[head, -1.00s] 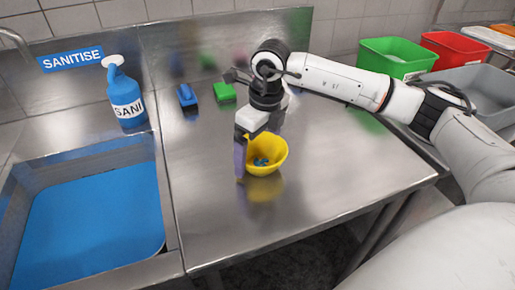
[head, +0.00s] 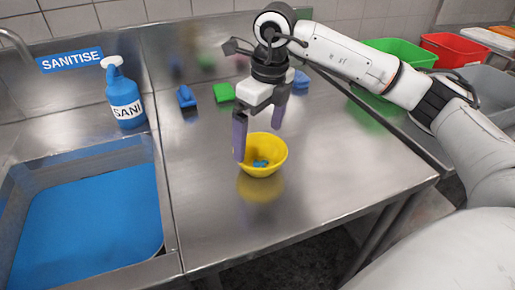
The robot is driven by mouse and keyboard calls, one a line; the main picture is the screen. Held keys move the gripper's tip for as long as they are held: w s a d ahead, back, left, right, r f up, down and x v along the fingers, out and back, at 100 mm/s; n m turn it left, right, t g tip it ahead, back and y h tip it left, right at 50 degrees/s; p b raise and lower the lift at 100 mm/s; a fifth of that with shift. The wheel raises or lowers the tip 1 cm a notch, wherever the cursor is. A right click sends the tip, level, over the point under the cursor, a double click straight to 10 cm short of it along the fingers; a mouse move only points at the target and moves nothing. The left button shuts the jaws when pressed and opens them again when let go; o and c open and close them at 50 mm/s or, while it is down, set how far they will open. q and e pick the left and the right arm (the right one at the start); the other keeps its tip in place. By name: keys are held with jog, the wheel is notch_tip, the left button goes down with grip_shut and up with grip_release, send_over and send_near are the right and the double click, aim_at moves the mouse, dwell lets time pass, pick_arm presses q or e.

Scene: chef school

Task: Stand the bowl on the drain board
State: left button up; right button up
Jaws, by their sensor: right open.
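The yellow bowl (head: 262,170) stands upright on the steel drain board (head: 330,190), near the middle of its front half. Something small and blue shows inside the bowl. My right gripper (head: 258,142) is open and empty, with its purple-grey fingers spread above the bowl. The left finger overlaps the bowl's left rim in the picture; I cannot tell whether it touches. The right finger is up behind the bowl's far rim. My left gripper is out of view.
A sink with blue liquid (head: 90,220) is at the left, with a blue SANI bottle (head: 124,98) behind it. A blue brush-like item (head: 186,97), a green block (head: 223,92) and another blue item (head: 301,80) lie at the back. Green (head: 400,52) and red (head: 448,48) tubs stand right.

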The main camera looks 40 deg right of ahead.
notch_tip(320, 180, up, 6)
jog(key=shift+s, duration=0.35)
jog(key=shift+d, duration=0.1)
